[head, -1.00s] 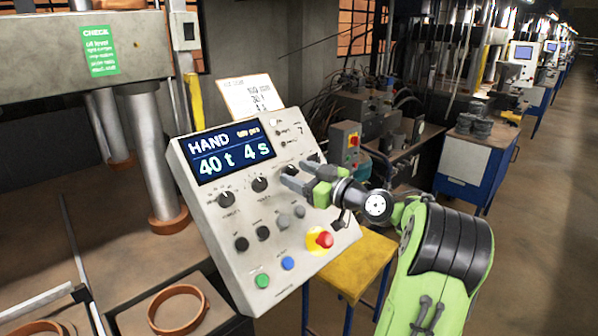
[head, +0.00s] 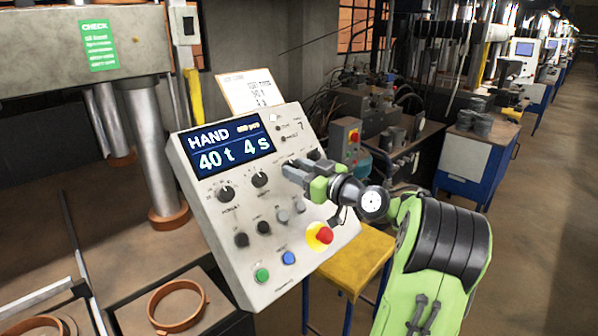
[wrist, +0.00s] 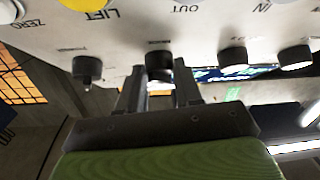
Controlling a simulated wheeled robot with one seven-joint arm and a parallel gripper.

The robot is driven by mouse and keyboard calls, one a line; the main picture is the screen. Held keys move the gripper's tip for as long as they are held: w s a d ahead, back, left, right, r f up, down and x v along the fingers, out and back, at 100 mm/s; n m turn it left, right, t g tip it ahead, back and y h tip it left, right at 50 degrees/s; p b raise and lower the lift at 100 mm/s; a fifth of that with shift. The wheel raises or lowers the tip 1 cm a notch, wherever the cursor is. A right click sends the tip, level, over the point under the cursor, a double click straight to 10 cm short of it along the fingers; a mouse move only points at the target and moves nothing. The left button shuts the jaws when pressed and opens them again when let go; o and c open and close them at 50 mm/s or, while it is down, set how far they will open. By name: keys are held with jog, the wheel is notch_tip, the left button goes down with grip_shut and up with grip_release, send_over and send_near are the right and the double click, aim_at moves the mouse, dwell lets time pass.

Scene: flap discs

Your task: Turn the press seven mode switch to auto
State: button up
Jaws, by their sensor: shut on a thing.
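The press control panel (head: 205,235) is a tilted pale grey box. Its blue display (head: 230,145) reads HAND, 40 t, 4 s, and a small 7 is printed to its right. A row of black knobs runs below the display. My gripper (head: 290,170) is at the third knob from the left, which it mostly covers in the head view. In the wrist view my gripper's two fingers (wrist: 160,85) are on either side of that black knob (wrist: 159,62), shut on it. The knob's label is hidden or unreadable, so its setting cannot be read.
A neighbouring knob (wrist: 87,68) sits close to the fingers. A red stop button (head: 324,235) on yellow is below my gripper, with green (head: 262,275) and blue (head: 288,258) buttons lower left. A yellow-topped stool (head: 358,258) stands beside the panel.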

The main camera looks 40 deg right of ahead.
jog(key=m+h, duration=0.2)
jog(key=m+h+b, duration=0.1)
jog(key=m, duration=0.2)
jog(key=shift+a+h, duration=0.4)
jog(key=m, duration=0.1)
jog(key=m+g+h, duration=0.1)
jog(key=m+h+p, duration=0.1)
jog(key=m, duration=0.1)
jog(key=shift+a+r, duration=0.15)
jog(key=shift+r, duration=0.1)
jog(key=shift+m+g+h+p, duration=0.5)
jog(key=shift+m+g+h, duration=0.15)
jog(key=shift+m, duration=0.35)
jog(key=shift+f, duration=0.1)
jog(key=o, duration=1)
